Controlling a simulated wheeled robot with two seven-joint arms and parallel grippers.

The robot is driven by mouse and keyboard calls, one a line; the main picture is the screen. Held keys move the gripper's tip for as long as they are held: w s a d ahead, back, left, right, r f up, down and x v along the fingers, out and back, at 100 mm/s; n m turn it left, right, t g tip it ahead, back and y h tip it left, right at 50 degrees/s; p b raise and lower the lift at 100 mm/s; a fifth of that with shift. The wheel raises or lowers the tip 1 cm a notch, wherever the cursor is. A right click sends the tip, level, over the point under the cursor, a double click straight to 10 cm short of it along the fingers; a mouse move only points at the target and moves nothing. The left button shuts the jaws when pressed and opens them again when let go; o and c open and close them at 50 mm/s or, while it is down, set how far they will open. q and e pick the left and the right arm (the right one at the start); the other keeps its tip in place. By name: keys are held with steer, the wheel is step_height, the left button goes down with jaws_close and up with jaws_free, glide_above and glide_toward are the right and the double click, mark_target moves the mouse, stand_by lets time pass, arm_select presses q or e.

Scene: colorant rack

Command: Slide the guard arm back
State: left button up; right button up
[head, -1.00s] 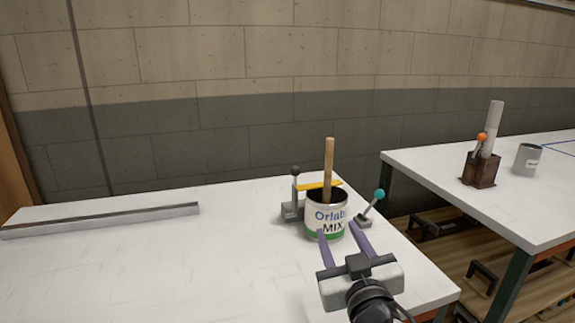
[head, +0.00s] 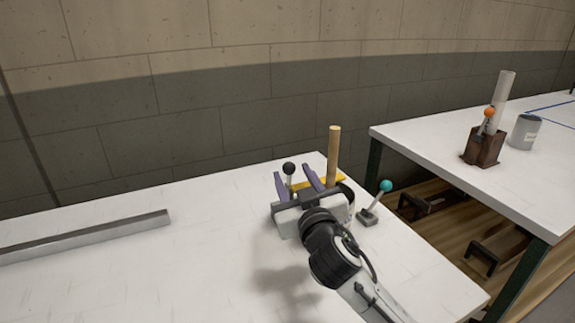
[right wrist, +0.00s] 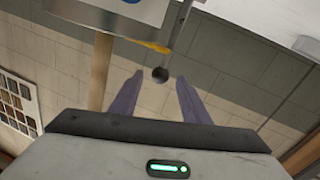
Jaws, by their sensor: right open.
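The yellow guard arm (head: 303,184) lies across the top of the can, beside a post with a black knob (head: 289,168). My right gripper (head: 294,172) is open, with its purple fingers on either side of the knob in the picture. My left gripper is out of view.
A wooden stick (head: 333,155) stands in the can. A teal-knobbed lever (head: 385,186) is to its right. A long metal bar (head: 90,235) lies on the left of the white table (head: 150,285). Another table at right holds a brown holder (head: 482,147) and grey can (head: 525,131).

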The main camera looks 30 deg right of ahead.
mark_target(291, 172)
steer(key=shift+x, duration=2.35)
steer(key=shift+c, duration=0.4)
